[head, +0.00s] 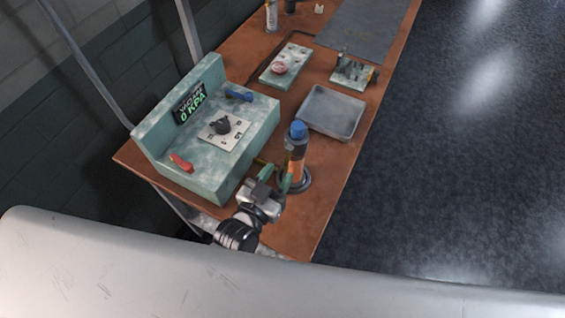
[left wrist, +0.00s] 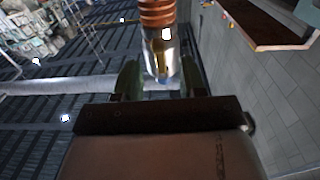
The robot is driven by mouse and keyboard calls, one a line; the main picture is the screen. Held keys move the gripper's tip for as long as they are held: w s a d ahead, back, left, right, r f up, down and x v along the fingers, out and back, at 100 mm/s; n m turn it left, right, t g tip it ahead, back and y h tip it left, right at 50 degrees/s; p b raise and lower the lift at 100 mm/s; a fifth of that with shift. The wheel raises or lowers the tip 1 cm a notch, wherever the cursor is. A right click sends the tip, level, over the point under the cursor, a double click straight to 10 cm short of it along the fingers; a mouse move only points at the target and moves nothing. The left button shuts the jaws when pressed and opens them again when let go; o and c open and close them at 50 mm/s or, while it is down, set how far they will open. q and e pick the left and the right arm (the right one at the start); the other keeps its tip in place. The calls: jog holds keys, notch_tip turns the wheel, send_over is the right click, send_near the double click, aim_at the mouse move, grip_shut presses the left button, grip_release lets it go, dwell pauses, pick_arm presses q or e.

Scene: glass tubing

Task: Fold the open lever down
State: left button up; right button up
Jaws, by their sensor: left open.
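A teal machine (head: 205,187) stands on the bench with a red lever (head: 181,162) at its near left and a blue lever (head: 238,95) at its far side. I cannot tell which lever is open. My left gripper (head: 276,178) is open, right of the machine and apart from both levers. Its green fingers point toward an upright blue-capped cylinder (head: 296,150) with an orange band. In the left wrist view the left gripper (left wrist: 159,78) has a clear cylinder with a copper-coloured band (left wrist: 159,45) in line between its fingers; contact is unclear. My right gripper is out of view.
The machine carries a black knob (head: 222,125) and a display (head: 190,103) reading 0 KPA. A grey tray (head: 332,112) lies beyond the cylinder. A small block with tools (head: 354,72) and a pale plate (head: 285,64) are farther back. Floor is clear at right.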

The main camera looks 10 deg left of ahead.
aim_at(287, 160)
pick_arm(q)
jog(key=shift+x, duration=1.3)
